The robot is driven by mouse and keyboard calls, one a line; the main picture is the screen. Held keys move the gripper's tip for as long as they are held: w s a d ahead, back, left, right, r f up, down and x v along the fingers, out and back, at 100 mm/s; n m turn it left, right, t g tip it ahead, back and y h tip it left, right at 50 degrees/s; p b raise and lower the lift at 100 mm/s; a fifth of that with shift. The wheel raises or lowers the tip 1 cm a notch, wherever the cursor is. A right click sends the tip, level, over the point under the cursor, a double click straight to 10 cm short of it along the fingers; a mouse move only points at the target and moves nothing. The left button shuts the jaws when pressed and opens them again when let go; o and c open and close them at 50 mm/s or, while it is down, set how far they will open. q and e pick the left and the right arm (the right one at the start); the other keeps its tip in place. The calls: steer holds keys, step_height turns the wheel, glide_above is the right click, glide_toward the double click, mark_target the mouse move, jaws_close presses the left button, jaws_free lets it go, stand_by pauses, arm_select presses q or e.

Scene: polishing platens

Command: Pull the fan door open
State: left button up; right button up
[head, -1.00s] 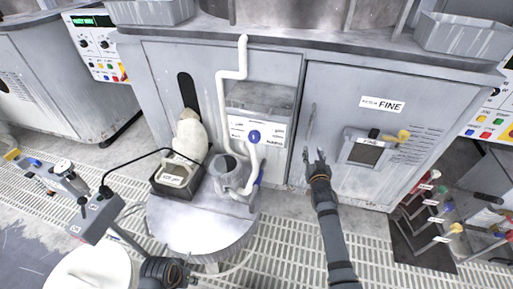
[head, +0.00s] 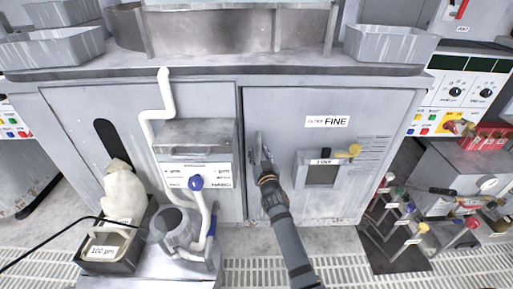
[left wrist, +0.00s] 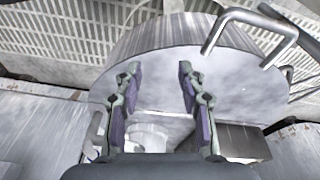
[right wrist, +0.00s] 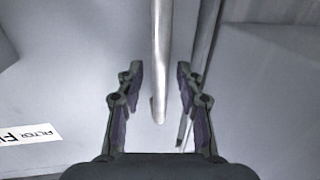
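The right cabinet door (head: 280,110) is grey and looks shut; its label (head: 327,121) reads "FILTER FINE", and I see no "fan" wording. Its upright bar handle (right wrist: 160,45) is near the door's left edge. My right gripper (head: 264,150) is at that handle and hides most of it in the head view. In the right wrist view my right gripper (right wrist: 158,75) is open, with the bar between its fingers and gaps on both sides. My left gripper (left wrist: 158,75) is open and empty above a round metal surface, and is out of the head view.
A rack of coloured-handled levers (head: 400,235) stands on the floor at the right.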

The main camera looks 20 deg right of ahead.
steer(key=shift+w, duration=0.1)
steer(key=shift+r, duration=0.1)
jaws_close()
stand_by(0.6)
